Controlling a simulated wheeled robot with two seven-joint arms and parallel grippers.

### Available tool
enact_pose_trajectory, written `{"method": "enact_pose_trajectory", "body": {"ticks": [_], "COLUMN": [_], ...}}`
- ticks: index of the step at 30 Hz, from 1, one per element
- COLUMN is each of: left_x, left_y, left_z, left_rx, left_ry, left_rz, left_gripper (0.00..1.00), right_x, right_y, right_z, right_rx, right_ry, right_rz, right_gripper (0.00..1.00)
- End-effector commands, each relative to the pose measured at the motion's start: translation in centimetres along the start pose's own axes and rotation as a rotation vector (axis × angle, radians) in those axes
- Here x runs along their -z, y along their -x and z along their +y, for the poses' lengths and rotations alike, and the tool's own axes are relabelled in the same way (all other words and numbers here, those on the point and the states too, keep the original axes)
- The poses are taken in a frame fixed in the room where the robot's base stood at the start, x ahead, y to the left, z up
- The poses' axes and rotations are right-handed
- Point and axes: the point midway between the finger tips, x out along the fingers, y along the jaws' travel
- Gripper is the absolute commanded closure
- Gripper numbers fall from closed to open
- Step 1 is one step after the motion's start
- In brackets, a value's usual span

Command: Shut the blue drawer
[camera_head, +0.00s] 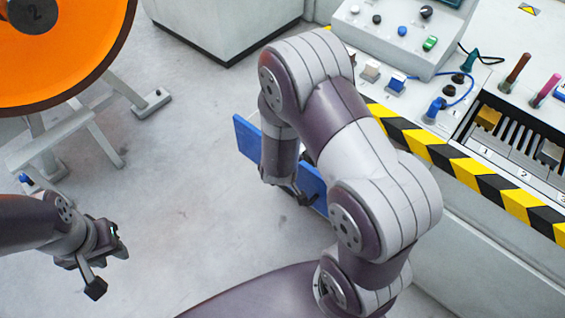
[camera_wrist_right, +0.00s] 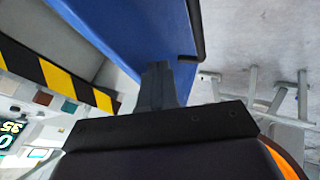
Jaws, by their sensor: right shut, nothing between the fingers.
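The blue drawer (camera_head: 247,138) stands out from the front of the grey cabinet, its blue front mostly behind my right arm in the head view. In the right wrist view its blue front (camera_wrist_right: 140,30) fills the top middle, with a dark bar handle (camera_wrist_right: 196,35). My right gripper (camera_wrist_right: 158,72) is shut and empty, its fingertips close against the blue front beside the handle; I cannot tell whether they touch. In the head view this gripper is largely hidden by its arm. My left gripper (camera_head: 106,262) is open and empty over the floor, far from the drawer.
The bench above has a yellow-and-black striped edge (camera_head: 450,160), a button box (camera_head: 395,30) and a slotted rack (camera_head: 520,140). An orange wheel (camera_head: 60,60) on a grey stand (camera_head: 90,125) is at upper left. The floor (camera_head: 190,200) between is clear.

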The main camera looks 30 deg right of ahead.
Motion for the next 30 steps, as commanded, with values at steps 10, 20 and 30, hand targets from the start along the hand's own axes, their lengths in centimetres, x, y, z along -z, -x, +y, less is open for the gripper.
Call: {"method": "enact_pose_trajectory", "body": {"ticks": [10,20,30], "left_x": [0.0,0.0,0.0], "left_y": [0.0,0.2,0.4], "left_z": [0.0,0.0,0.0], "left_rx": [0.000,0.000,0.000], "left_ry": [0.000,0.000,0.000], "left_rz": [0.000,0.000,0.000], "left_gripper": [0.65,0.65,0.65], "right_x": [0.0,0.0,-0.1], "right_y": [-0.1,-1.3,-5.4], "right_z": [0.1,2.8,10.2], "right_rx": [0.000,-0.003,-0.004], "right_ry": [0.000,-0.005,-0.006], "right_rz": [0.000,-0.001,-0.001], "right_gripper": [1.00,1.00,1.00]}}
